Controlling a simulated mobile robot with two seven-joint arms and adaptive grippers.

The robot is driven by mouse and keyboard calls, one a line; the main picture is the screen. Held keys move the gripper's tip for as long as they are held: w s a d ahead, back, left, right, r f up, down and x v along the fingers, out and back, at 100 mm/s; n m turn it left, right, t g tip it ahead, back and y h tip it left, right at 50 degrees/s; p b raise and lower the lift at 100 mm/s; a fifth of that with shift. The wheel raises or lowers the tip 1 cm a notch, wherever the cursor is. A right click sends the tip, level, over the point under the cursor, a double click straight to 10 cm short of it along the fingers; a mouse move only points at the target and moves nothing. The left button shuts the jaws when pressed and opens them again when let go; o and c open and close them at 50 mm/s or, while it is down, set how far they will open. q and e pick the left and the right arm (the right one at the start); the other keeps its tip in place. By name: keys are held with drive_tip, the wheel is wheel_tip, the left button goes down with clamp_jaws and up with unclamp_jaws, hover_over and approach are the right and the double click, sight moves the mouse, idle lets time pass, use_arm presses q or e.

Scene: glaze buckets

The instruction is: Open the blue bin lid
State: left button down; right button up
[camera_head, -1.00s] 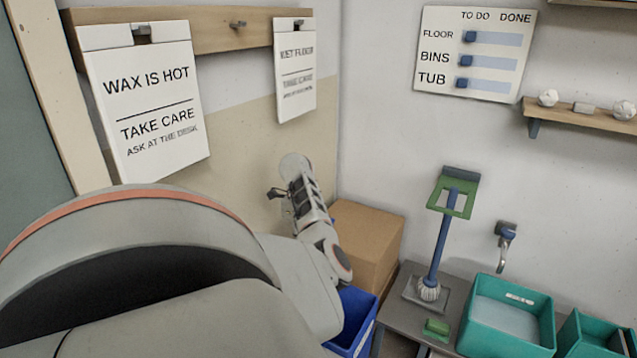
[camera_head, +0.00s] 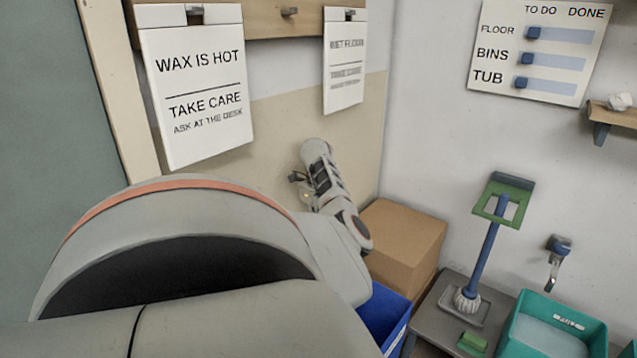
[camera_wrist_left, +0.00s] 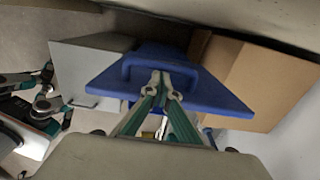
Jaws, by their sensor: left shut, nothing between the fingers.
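The blue bin (camera_head: 385,318) shows low in the head view, partly hidden behind my left arm. In the left wrist view a flat blue lid (camera_wrist_left: 215,92) with a raised blue handle (camera_wrist_left: 140,60) fills the middle. My left gripper (camera_wrist_left: 160,82) is shut and empty, its fingertips in front of the lid near the handle. I cannot tell whether they touch it. How far the lid is raised is unclear. In the head view the left fingertips are hidden.
A cardboard box (camera_head: 405,240) stands beside the bin in the corner. A low grey table (camera_head: 430,320) to the right holds a blue-handled brush (camera_head: 481,255) and a teal tub (camera_head: 545,336). Signs hang on the wall behind my arm.

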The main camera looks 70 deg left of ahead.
use_arm(q)
drive_tip(key=shift+s+a+r, duration=0.1)
drive_tip(key=shift+a, duration=0.05)
wheel_tip(320, 180, up, 12)
idle(0.5)
